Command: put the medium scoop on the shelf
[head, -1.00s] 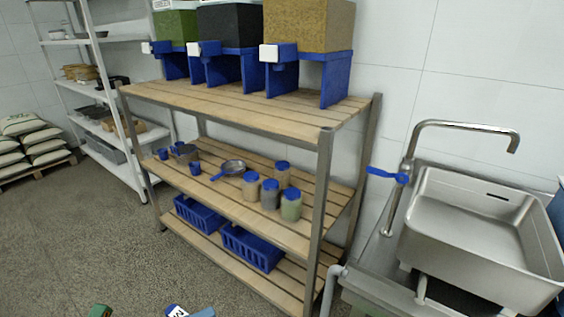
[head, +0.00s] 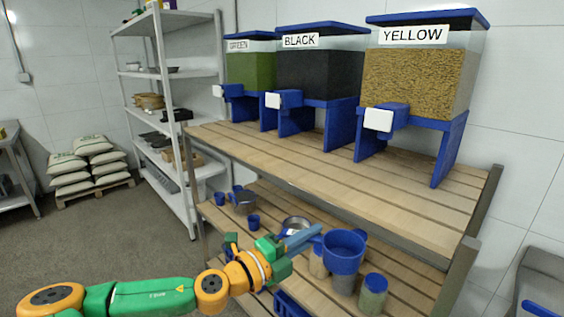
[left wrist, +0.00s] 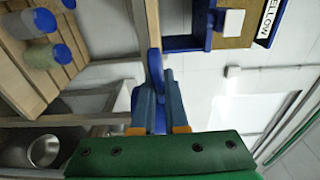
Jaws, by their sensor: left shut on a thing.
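A blue scoop (head: 343,252), which I take to be the medium scoop, is held by its handle in my left gripper (head: 303,238). Its cup faces up, in front of the middle level of the wooden shelf (head: 408,272). I cannot tell whether it touches anything. The left wrist view shows the blue handle (left wrist: 156,68) between the two fingers (left wrist: 160,112); the cup is not clear there. Smaller blue cups (head: 253,222) stand further back on the middle level. My right gripper is out of view.
Jars with blue lids (head: 373,295) stand close under the scoop. A pan (head: 295,224) and a metal pot (head: 244,202) are on the same level. The upper level (head: 330,173) holds three dispensers; its front part is clear. A sink edge (head: 540,285) is at right.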

